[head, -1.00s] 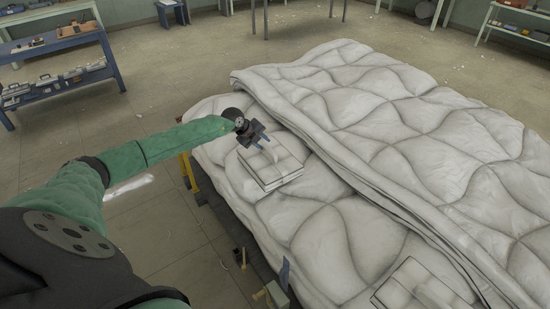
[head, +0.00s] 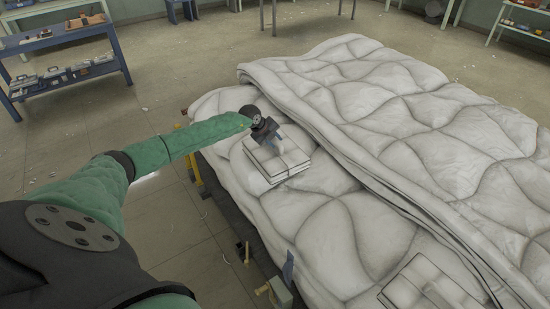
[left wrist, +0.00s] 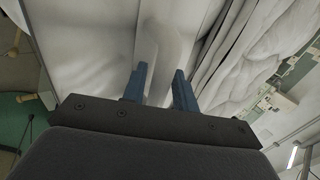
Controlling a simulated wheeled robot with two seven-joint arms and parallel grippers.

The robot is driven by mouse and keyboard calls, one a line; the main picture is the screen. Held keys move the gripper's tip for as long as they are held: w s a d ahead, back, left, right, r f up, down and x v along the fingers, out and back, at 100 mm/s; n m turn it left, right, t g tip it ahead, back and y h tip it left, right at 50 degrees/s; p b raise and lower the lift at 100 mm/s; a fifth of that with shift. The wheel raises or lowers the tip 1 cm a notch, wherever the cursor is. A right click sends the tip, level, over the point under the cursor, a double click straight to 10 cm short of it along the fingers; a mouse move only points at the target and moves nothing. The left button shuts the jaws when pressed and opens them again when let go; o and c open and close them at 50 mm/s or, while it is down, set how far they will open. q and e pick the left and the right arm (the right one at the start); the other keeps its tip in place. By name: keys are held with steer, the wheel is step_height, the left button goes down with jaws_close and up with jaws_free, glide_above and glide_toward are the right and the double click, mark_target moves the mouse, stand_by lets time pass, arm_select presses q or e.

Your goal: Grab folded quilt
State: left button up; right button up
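A white folded quilt (head: 275,167), a square layered stack, lies on the near left part of the bed. My left gripper (head: 275,138) points down at its top from the far left side. In the left wrist view, the two blue fingers (left wrist: 160,85) are apart, with a raised pale strip of the quilt (left wrist: 160,45) ahead of and between them. I cannot tell whether the fingers touch it. A second white folded bundle (head: 430,287) lies at the bottom right. My right gripper is not in view.
The bed carries a large white quilted duvet (head: 400,120), folded back in a thick ridge right of the quilt. A yellow frame (head: 193,165) and a small box with tools (head: 278,292) stand by the bed's left edge. A blue shelf (head: 65,60) stands back left.

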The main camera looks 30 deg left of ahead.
arm_select(q)
steer(key=shift+f, duration=0.1)
steer(key=shift+d, duration=0.1)
jaws_close()
steer(key=shift+w, duration=0.1)
